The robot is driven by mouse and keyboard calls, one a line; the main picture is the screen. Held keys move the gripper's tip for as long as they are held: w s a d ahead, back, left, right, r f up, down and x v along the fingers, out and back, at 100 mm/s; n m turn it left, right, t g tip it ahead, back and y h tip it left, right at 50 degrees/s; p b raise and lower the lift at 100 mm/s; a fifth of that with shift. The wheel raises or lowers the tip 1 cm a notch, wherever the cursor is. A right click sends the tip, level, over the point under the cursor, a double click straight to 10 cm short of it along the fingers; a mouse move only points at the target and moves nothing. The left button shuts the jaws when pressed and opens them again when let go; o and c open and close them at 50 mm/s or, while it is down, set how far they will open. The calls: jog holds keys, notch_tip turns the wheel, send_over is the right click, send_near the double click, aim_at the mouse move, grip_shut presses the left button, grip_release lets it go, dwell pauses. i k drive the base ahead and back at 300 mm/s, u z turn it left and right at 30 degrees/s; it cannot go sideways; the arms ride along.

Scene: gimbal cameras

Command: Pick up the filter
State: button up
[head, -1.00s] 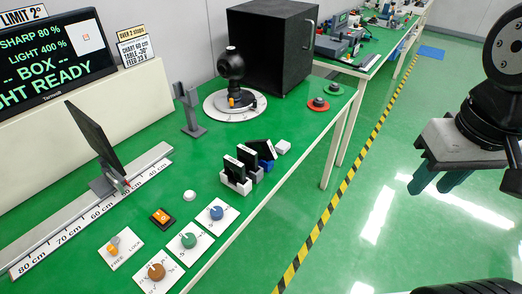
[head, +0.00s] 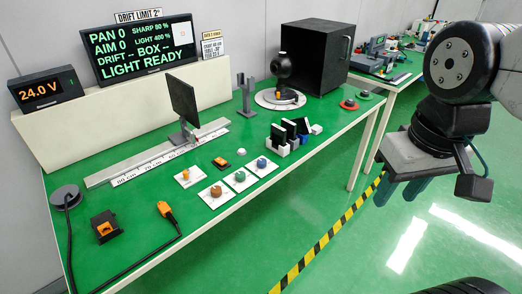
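Several upright dark square plates with white edges (head: 291,129) stand in small white, grey and blue holders near the bench's front edge, right of centre. They look like the filters, but I cannot tell which one is the filter. My gripper (head: 403,190) hangs at the right, past the bench's front edge, with its two teal fingers apart and nothing visible between them. It is well to the right of the plates and apart from them.
Knob cards (head: 240,179) and an orange switch (head: 220,162) lie left of the plates. A dark panel (head: 184,98) stands on a ruled rail (head: 130,174). A black box (head: 315,57) and a round turntable (head: 266,101) are behind. A cable with an orange plug (head: 166,211) lies front left.

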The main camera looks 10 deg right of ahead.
aim_at(303, 127)
jog(key=u, duration=0.25)
jog(key=k, duration=0.45)
jog(key=z, duration=0.75)
jog(key=i, duration=0.55)
jog(key=z, duration=0.65)
jog(key=i, duration=0.65)
jog(key=u, duration=0.5)
jog(key=i, duration=0.75)
jog(key=u, duration=0.65)
